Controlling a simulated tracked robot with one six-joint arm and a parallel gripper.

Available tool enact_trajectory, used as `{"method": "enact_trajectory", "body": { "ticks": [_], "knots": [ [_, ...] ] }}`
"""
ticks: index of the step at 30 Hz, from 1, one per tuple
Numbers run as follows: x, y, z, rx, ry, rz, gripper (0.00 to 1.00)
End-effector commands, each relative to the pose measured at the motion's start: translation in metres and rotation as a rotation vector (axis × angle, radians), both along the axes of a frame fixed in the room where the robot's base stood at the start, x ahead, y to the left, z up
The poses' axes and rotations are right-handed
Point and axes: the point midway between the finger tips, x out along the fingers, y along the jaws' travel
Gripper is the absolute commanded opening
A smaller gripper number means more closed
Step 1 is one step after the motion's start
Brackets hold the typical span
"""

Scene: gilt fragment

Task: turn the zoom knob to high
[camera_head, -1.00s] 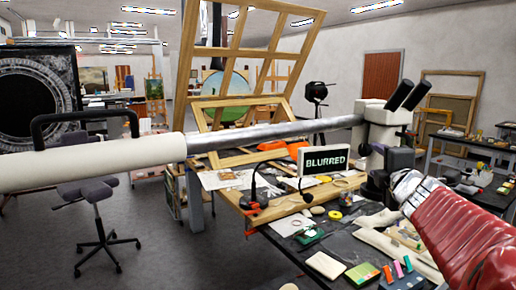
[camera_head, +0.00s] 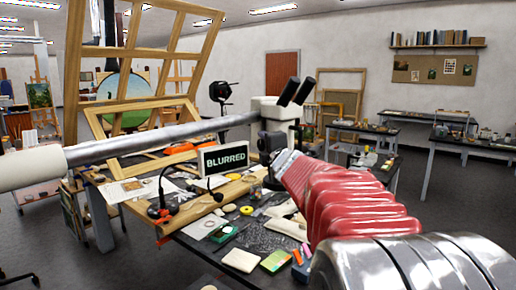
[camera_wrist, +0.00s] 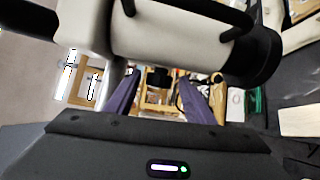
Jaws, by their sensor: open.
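The white microscope (camera_head: 272,109) with two black eyepieces hangs on a long metal boom (camera_head: 170,138) over the workbench. In the wrist view its white body (camera_wrist: 165,30) fills the top, with a dark round cylinder (camera_wrist: 252,58) at its right end. I cannot tell whether this cylinder is the zoom knob, and I see no setting marks. My gripper (camera_wrist: 158,78) is open, its two purple fingers apart just below the white body, with nothing held between them. In the head view my red-sleeved arm reaches the microscope's lower side, and the fingers cannot be made out.
A sign reading "BLURRED" (camera_head: 224,158) stands left of the microscope. The workbench below holds a green object (camera_head: 222,233), pads, coloured blocks and papers. A large wooden frame (camera_head: 135,60) leans behind the bench. Floor at the right (camera_head: 450,215) is clear.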

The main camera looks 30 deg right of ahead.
Motion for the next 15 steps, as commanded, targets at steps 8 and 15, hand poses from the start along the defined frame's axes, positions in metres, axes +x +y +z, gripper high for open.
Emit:
{"method": "enact_trajectory", "body": {
  "ticks": [8,15],
  "knots": [
    [0.0009,0.0011,0.0000,0.000,0.000,0.001,0.48],
    [0.0008,0.0010,-0.0001,0.000,0.000,0.001,0.31]
  ]
}}
